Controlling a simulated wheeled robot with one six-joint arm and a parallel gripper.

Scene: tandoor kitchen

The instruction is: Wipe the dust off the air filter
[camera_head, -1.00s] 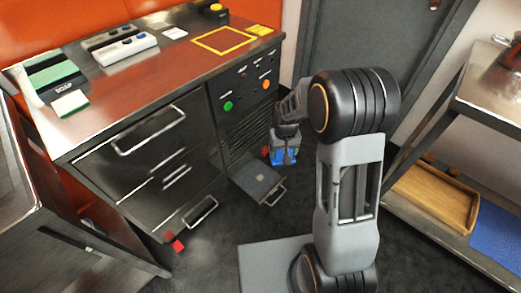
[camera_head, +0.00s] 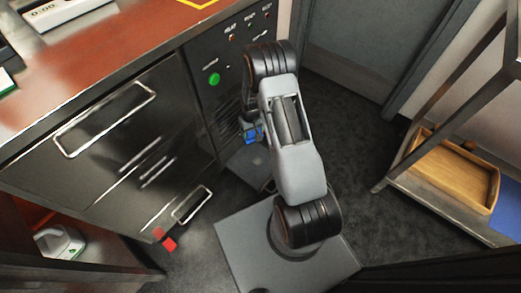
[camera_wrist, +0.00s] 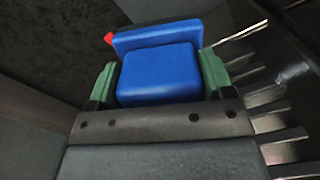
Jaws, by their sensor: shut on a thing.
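My gripper (camera_wrist: 158,82) is shut on a blue block-like tool (camera_wrist: 157,71), with a green finger on each side of it. In the head view the blue tool (camera_head: 252,138) is small and partly behind my arm, close to the cabinet's slatted front. A dark, flat tray-like panel (camera_head: 246,168) juts from the bottom of the cabinet, below the tool, partly hidden by my arm. I cannot tell if it is the air filter, or if the tool touches it. No dust can be made out.
The dark cabinet (camera_head: 110,135) with a green button (camera_head: 214,79) stands left of my arm. A drawer handle (camera_head: 190,206) and a red block (camera_head: 169,244) are low at its front. A shelf with a wooden tray (camera_head: 455,175) stands at right. Dark floor lies between.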

